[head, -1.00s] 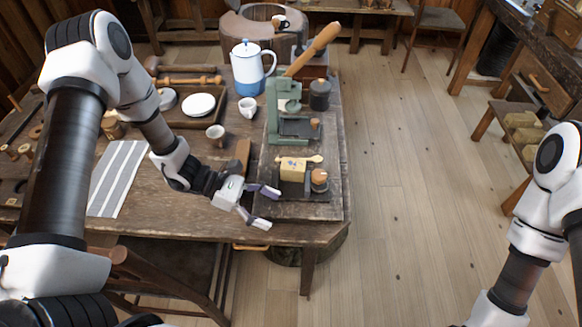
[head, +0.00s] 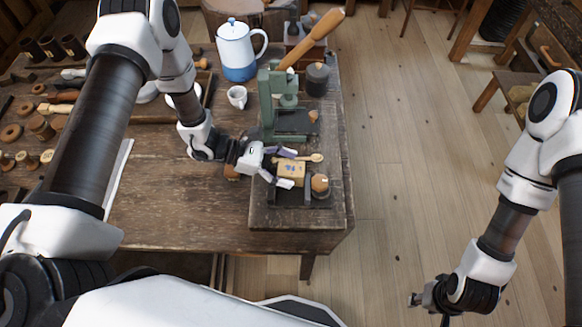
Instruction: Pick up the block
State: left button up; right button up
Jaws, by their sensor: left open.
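The block (head: 289,171), pale yellow with small bluish marks, lies on a dark stand at the right end of the worktable. My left gripper (head: 286,166) is open at the block's left side. One finger reaches along the far side and the other along the near side. Contact with the block cannot be told. My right gripper (head: 428,300) hangs over the floor at the lower right, far from the block. Its fingers are too small and dark to read.
A wooden spoon (head: 312,157) lies just behind the block, and a round wooden knob (head: 320,182) is close on its right. A green press (head: 267,105) stands behind. A white-blue pot (head: 238,52) and cup (head: 237,96) stand further back. The table's front left is clear.

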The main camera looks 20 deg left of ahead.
pick_arm(q)
jog(key=shift+w+d+f, duration=0.1)
jog(key=shift+d, duration=0.1)
jog(key=shift+c, duration=0.7)
jog(key=c, duration=1.1)
jog(key=shift+c, duration=0.2)
